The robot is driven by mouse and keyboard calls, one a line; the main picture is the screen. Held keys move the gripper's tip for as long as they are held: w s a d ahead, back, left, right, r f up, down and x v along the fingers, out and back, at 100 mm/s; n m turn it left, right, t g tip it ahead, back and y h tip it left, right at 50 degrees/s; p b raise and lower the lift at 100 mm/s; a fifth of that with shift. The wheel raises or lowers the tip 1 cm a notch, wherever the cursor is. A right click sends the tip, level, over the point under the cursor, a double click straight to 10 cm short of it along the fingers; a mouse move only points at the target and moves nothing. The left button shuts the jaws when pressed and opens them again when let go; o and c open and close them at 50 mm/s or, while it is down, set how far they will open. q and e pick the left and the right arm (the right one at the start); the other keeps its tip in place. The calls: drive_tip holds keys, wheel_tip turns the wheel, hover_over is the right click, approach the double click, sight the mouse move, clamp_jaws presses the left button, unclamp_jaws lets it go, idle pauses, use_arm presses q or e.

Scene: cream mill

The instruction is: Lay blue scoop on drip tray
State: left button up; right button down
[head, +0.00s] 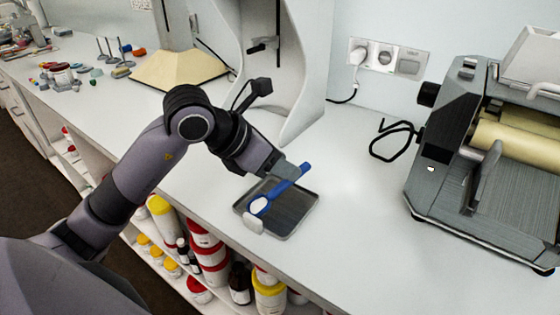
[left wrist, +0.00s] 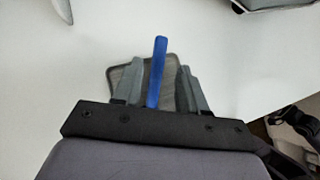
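The blue scoop (head: 284,187) is over the dark grey drip tray (head: 299,217), with its bowl toward the tray's near left corner and its handle end reaching toward the far rim. Whether it rests on the tray or sits slightly above is hard to tell. My left gripper (head: 283,170) is at the scoop's handle. In the left wrist view the blue handle (left wrist: 158,68) stands between my two grey fingers (left wrist: 160,88), with a visible gap on each side. The tray (left wrist: 120,72) shows behind them. My right gripper is in neither view.
A grey roller mill (head: 455,165) stands at the right, with a black cable loop (head: 393,140) beside it. A white stand (head: 305,75) rises behind the tray. Small items (head: 62,75) lie far left. Jars (head: 208,250) fill the shelf below. The counter between tray and mill is clear.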

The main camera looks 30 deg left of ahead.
use_arm(q)
drive_tip(key=shift+r, duration=0.15)
drive_tip(key=shift+a+r, duration=0.1)
drive_tip(key=shift+r, duration=0.1)
drive_tip(key=v, duration=1.1)
drive_tip(key=shift+s+r, duration=0.2)
drive_tip(key=shift+s, duration=0.1)
drive_tip(key=shift+a, duration=0.2)
